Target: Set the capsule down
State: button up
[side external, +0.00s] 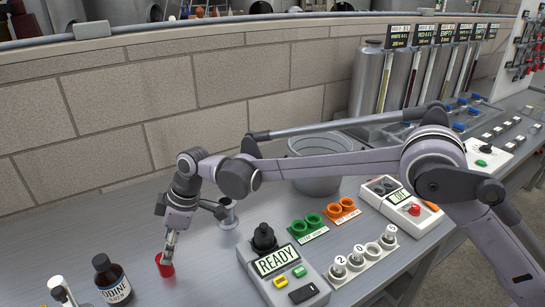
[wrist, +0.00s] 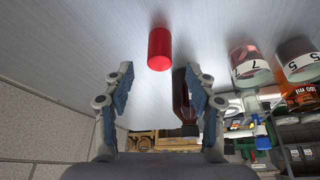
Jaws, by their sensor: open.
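The capsule, a small red cylinder (side external: 165,266), stands on the grey bench at the lower left in the side external view. In the wrist view the red capsule (wrist: 160,48) lies just beyond my fingertips, roughly centred between them, with a visible gap to each finger. My gripper (side external: 169,249) points down with its fingertips close above or beside the capsule's top. In the wrist view my gripper (wrist: 159,75) is open with nothing between its fingers. The side external view does not show clearly whether a finger touches the capsule.
A brown iodine bottle (side external: 113,282) stands close to the left of the capsule. Numbered cups (wrist: 249,66) show right in the wrist view. A brick wall (side external: 110,110) runs behind.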

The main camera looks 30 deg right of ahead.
jog(key=s+d+r+m+t, duration=0.1)
jog(key=s+d+r+m, duration=0.15)
jog(key=d+r, duration=0.4)
jog(key=s+d+r+m+t+h, duration=0.1)
jog(key=s+d+r+m, duration=0.15)
jog(key=d, duration=0.75)
jog(key=s+d+r+m+t, duration=0.1)
jog(key=s+d+r+m, duration=0.15)
jog(key=d+r, duration=0.5)
jog(key=s+d+f+m+t+h, duration=0.1)
jog(key=s+d+f+m, duration=0.2)
jog(key=s+d, duration=0.5)
jog(key=s+d+f+m+t+h, duration=0.1)
jog(key=s+d+f+m+h, duration=0.1)
jog(key=s+d, duration=0.7)
notch_tip(320, 180, down, 3)
jog(key=shift+d+r+m, duration=0.1)
jog(key=shift+d+m, duration=0.15)
jog(key=shift+m, duration=0.3)
